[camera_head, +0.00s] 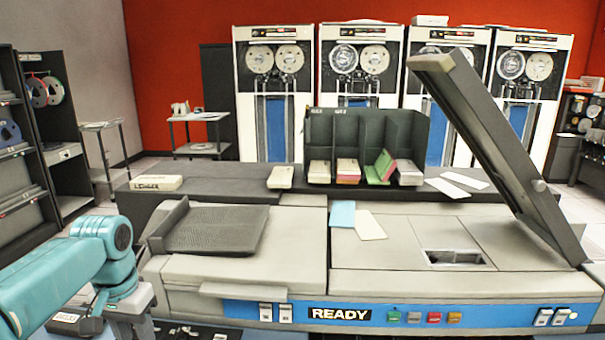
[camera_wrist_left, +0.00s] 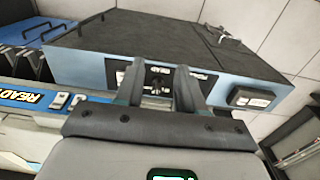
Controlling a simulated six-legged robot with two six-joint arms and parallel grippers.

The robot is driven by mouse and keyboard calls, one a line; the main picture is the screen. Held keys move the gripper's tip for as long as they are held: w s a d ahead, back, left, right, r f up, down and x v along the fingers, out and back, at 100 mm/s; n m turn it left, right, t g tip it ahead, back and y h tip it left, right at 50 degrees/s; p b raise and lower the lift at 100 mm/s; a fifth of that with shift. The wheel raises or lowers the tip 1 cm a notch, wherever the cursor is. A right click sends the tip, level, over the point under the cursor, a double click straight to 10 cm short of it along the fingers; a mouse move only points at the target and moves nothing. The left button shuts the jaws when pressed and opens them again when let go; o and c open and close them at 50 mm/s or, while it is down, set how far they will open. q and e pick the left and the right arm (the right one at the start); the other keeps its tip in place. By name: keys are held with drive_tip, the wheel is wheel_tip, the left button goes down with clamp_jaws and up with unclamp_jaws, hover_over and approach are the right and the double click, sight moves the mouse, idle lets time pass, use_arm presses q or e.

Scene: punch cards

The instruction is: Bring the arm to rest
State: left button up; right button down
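My left arm (camera_head: 60,270) is teal and comes in from the left in the head view, bent downward beside the left end of the card machine. Its fingertips are hidden there. In the wrist view my left gripper (camera_wrist_left: 158,75) has its two fingers apart, with a gap between them. A dark panel with a round black knob (camera_wrist_left: 157,82) shows in that gap; I cannot tell whether the fingers touch it. No object is clearly held. My right arm and gripper are not in view.
The card machine (camera_head: 250,270) carries a lit READY sign (camera_head: 340,314) and a raised lid (camera_head: 490,140). A blue card (camera_head: 342,213) and a white card (camera_head: 370,224) lie on top. Behind stands a black rack (camera_head: 320,130) with several card decks. Floor shows at left.

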use_arm(q)
drive_tip(key=s+d+f+h+p, duration=0.15)
drive_tip(key=d+f, duration=0.35)
drive_tip(key=f, duration=0.5)
drive_tip(key=s+d+f+h+p, duration=0.15)
drive_tip(key=d+f, duration=0.35)
drive_tip(key=f, duration=0.5)
drive_tip(key=s+d+f+n+p, duration=0.1)
drive_tip(key=s+d+f, duration=0.3)
drive_tip(key=s, duration=0.5)
drive_tip(key=s+d+f+n+p, duration=0.2)
drive_tip(key=s+d+f, duration=0.2)
drive_tip(key=s, duration=0.6)
wheel_tip(320, 180, down, 3)
drive_tip(key=shift+s+r+h, duration=0.2)
drive_tip(key=shift+h, duration=0.2)
